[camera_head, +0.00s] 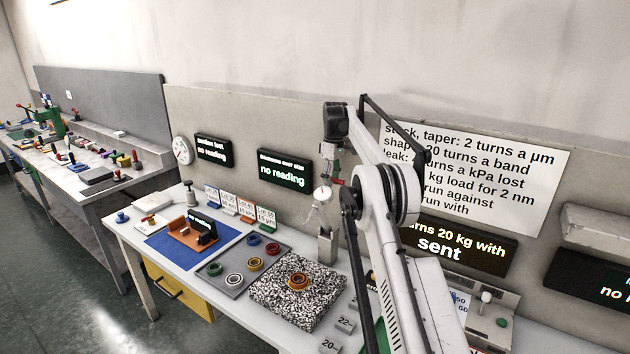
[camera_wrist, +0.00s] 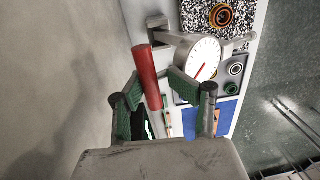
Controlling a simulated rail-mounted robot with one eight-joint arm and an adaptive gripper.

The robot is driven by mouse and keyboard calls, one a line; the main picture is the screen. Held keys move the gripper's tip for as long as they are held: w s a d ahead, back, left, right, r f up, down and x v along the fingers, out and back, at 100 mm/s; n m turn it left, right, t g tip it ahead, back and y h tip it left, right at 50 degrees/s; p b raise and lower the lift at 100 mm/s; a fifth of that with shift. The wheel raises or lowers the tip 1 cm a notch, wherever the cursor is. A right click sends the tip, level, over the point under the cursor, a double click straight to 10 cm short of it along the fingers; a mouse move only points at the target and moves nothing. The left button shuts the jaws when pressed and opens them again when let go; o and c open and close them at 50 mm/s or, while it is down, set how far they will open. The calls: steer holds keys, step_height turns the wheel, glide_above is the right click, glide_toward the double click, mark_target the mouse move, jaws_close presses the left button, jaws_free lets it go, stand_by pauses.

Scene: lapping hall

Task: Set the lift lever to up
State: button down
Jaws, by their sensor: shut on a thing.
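The lift lever (camera_wrist: 147,78) is a red rod beside the white-faced dial gauge (camera_wrist: 198,58). In the wrist view it runs between the green-padded fingers of my gripper (camera_wrist: 160,98), which is shut on it. In the head view a small bit of the red lever (camera_head: 337,182) shows just right of the dial gauge (camera_head: 322,194), below my gripper (camera_head: 331,160). The gauge is on a grey stand (camera_head: 327,243) behind the speckled plate. My arm and gripper hide part of the stand and lever, so its exact setting is hard to tell.
The speckled granite plate (camera_head: 271,293) bears an orange ring (camera_head: 298,282). A grey tray (camera_head: 219,284) with several coloured rings lies to its left, beside a blue mat (camera_head: 165,254). Small marked weights (camera_head: 345,324) stand at right. The wall panel (camera_head: 250,125) rises close behind.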

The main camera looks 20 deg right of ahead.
steer(key=shift+w+d+f, duration=0.2)
steer(key=shift+d+f, duration=0.15)
steer(key=shift+d, duration=0.2)
steer(key=c, duration=1.6)
jaws_free()
steer(key=shift+c, duration=0.2)
steer(key=shift+w+d, duration=0.1)
steer(key=shift+r, duration=0.1)
